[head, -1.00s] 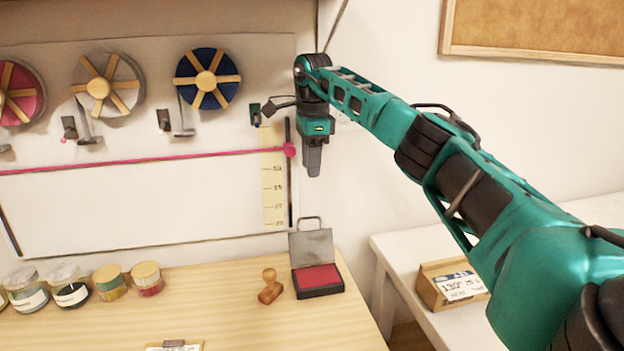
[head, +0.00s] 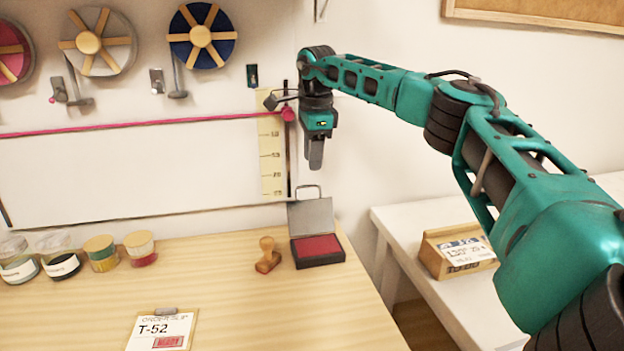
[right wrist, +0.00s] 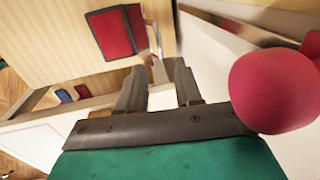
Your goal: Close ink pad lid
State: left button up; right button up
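The ink pad (head: 318,247) is a dark box with a red pad, near the table's back right corner. Its grey lid (head: 312,217) stands raised at the back, with a wire handle on top. The red pad (right wrist: 110,32) also shows in the right wrist view, beyond the fingers. My right gripper (head: 315,165) hangs pointing down, above and apart from the lid. In the right wrist view its two fingers (right wrist: 162,85) are spread with nothing between them. My left gripper is out of view.
A wooden stamp (head: 267,256) stands left of the ink pad. An order slip clipboard (head: 163,330) lies at the front, and several jars (head: 140,248) stand at the left. A pink knob (head: 289,113) is close beside the right gripper. A white side table (head: 405,225) stands right.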

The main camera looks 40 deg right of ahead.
send_over(310, 209)
jog(key=w+d, duration=0.1)
jog(key=d, duration=0.1)
notch_tip(310, 209, down, 6)
jog(key=shift+w+a+r, duration=0.1)
jog(key=shift+a, duration=0.05)
jog(key=shift+c, duration=0.3)
grip_shut()
dwell(0.9)
